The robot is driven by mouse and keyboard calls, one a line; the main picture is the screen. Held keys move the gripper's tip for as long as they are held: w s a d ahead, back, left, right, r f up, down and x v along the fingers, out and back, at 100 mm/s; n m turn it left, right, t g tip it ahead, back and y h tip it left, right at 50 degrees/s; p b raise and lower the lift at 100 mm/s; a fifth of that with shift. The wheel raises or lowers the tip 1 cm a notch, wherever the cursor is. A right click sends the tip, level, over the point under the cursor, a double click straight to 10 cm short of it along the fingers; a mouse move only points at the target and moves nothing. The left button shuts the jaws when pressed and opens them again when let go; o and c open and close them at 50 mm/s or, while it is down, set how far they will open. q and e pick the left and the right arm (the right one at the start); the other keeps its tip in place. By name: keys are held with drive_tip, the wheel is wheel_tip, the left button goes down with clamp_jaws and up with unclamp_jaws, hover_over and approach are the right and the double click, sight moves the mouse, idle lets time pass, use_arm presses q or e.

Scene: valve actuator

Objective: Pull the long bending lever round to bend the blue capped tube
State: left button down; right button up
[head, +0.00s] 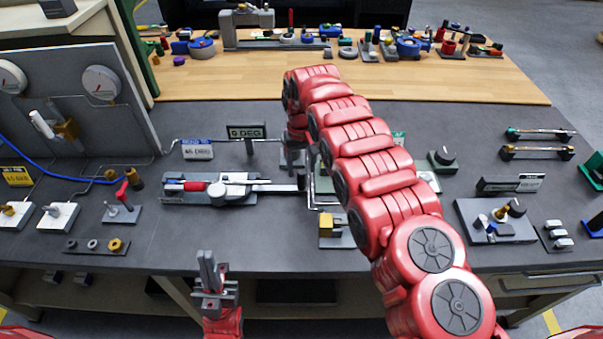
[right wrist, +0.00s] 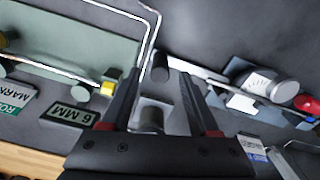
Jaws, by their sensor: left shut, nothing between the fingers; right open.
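The tube bender (head: 222,190) lies on the grey bench, with a round grey former and a red part at its left. A small blue piece (head: 172,187) shows at its left end; I cannot tell if it is the tube's cap. The long lever (head: 268,188) points right from the former. In the right wrist view, the lever (right wrist: 205,75) runs toward a dark upright knob (right wrist: 160,68). My right gripper (right wrist: 160,77) is open, its fingers on either side of the knob; contact is unclear. My left gripper (head: 208,268) is shut and empty before the bench's front edge.
A display (head: 246,132) reads 0 DEG beside a "bend to" sign (head: 197,149). Bent tubing runs behind and right of the bender. A yellow block fixture (head: 330,224) stands nearby. My right arm covers the bench's middle. Bare bench lies in front of the bender.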

sight(301, 172)
wheel_tip(301, 172, down, 3)
drive_tip(key=shift+a+r, duration=0.1)
drive_tip(key=shift+r, duration=0.1)
drive_tip(key=shift+f, duration=0.65)
clamp_jaws()
idle(0.9)
